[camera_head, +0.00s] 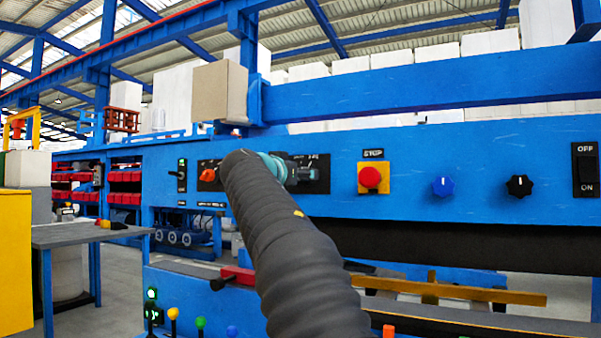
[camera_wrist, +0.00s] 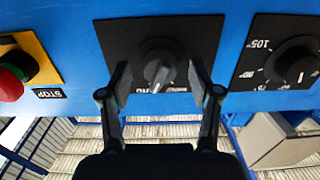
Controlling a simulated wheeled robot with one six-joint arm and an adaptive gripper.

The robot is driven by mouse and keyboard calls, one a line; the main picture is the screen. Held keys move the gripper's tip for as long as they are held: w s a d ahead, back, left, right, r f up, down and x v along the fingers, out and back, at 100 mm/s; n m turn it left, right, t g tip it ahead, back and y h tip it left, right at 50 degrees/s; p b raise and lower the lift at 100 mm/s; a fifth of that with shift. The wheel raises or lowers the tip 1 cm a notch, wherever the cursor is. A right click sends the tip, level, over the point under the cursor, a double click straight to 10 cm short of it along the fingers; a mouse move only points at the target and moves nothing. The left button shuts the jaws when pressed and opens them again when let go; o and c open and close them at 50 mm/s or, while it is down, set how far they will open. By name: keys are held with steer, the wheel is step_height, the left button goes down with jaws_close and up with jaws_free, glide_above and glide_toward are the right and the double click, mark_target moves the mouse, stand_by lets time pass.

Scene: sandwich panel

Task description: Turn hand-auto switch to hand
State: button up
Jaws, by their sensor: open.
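The switch (camera_wrist: 158,68) is a round knob with a grey grip on a black plate (camera_wrist: 113,35), in the middle of the wrist view, which shows the panel upside down. Its grip looks slightly tilted. Its lettering is mostly hidden behind the knob and my fingers, so I cannot read the positions. My gripper (camera_wrist: 160,82) is open, with one finger on each side of the knob; I cannot tell whether they touch it. In the head view my gripper (camera_head: 302,170) is at the panel, in front of the switch's black plate (camera_head: 323,165), and hides the knob.
Right of the switch in the head view are a red stop button (camera_head: 370,178) on a yellow plate, a blue knob (camera_head: 443,186), a black knob (camera_head: 519,186) and an OFF/ON switch (camera_head: 586,170). The wrist view shows a numbered dial (camera_wrist: 295,65) beside the switch.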

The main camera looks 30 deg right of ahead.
steer(key=shift+w+d, duration=0.2)
steer(key=shift+d, duration=0.1)
steer(key=c, duration=1.1)
steer(key=shift+c, duration=0.2)
steer(key=shift+n, duration=0.3)
steer(key=n+p, duration=0.1)
steer(key=n, duration=0.3)
steer(key=n+p, duration=0.1)
steer(key=n, duration=0.4)
steer(key=shift+s+r, duration=0.1)
steer(key=shift+n, duration=0.3)
